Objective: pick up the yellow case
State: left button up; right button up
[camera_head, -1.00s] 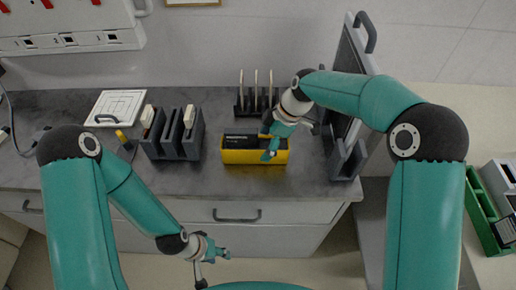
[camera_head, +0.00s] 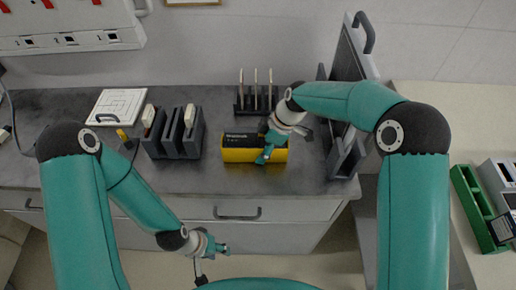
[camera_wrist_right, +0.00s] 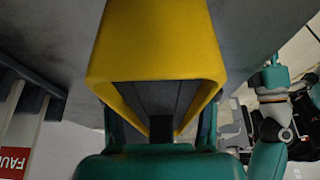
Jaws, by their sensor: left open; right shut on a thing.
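The yellow case (camera_head: 238,156), with a black upper face and pale lettering, is at the middle of the grey counter in the head view. My right gripper (camera_head: 266,152) is at its right half, with the fingers shut on it. The right wrist view shows the case's yellow shell (camera_wrist_right: 160,40) and dark inset filling the space between my fingers. I cannot tell whether the case is clear of the counter. My left gripper (camera_head: 218,248) is open and empty, low in front of the drawer.
A dark upright panel (camera_head: 350,75) is at the right counter end. A white square board (camera_head: 117,106) lies at the left. Green trays (camera_head: 475,210) sit far right.

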aim_at(262, 143)
jog(key=shift+r, duration=0.2)
jog(key=shift+r, duration=0.45)
notch_tip(262, 143, up, 19)
jog(key=b, duration=0.1)
jog(key=shift+f, duration=0.15)
jog(key=shift+f+b, duration=7.2)
jog(key=shift+f, duration=2.75)
jog(key=shift+f, duration=0.1)
jog(key=o, duration=1.4)
jog(key=shift+c, duration=0.2)
